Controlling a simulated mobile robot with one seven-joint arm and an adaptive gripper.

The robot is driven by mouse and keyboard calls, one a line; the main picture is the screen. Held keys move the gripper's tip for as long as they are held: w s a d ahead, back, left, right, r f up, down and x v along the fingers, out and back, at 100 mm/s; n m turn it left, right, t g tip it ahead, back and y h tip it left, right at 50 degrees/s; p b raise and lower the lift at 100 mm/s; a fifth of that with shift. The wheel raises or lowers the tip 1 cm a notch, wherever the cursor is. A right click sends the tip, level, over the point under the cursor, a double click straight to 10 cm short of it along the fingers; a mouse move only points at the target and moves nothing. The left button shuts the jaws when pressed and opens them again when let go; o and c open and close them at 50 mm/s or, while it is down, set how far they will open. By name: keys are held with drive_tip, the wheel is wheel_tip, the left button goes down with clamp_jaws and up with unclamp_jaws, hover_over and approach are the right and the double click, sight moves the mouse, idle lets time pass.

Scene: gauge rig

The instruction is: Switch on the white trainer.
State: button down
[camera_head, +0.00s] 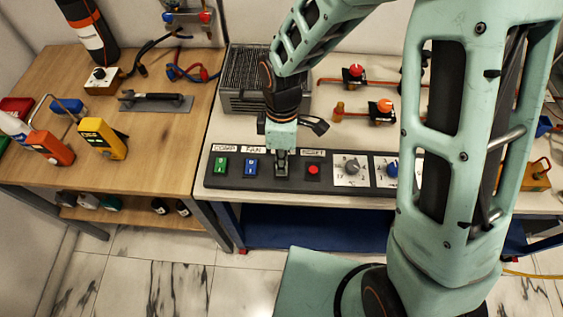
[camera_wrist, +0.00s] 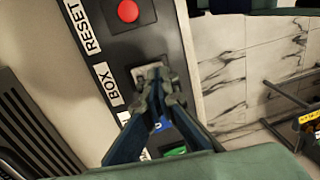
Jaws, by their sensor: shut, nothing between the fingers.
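A dark control panel (camera_head: 299,183) lies along the front of the right bench. It carries a green switch (camera_head: 221,167) labelled COMP, a blue switch (camera_head: 251,168) labelled FAN and a red RESET button (camera_head: 314,170). My gripper (camera_head: 281,168) is shut and empty, pointing down at the panel between FAN and RESET. In the wrist view its fingertips (camera_wrist: 157,88) cover most of a pale grey switch (camera_wrist: 141,72) beside the BOX label (camera_wrist: 108,86). Whether they touch it, and its position, I cannot tell. No lettering marks anything as a white trainer.
Dials (camera_head: 352,168) sit right of RESET. The left wooden bench (camera_head: 165,155) holds meters and a black-handled tool. Floor in front is clear.

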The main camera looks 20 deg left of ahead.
drive_tip(key=shift+s+f+t+b, duration=0.15)
drive_tip(key=shift+f+t+b, duration=0.35)
drive_tip(key=shift+b, duration=0.7)
drive_tip(key=shift+r, duration=0.2)
drive_tip(key=shift+p, duration=0.3)
drive_tip(key=shift+w+a+r, duration=0.1)
drive_tip(key=shift+w+r, duration=0.1)
drive_tip(key=shift+w, duration=0.6)
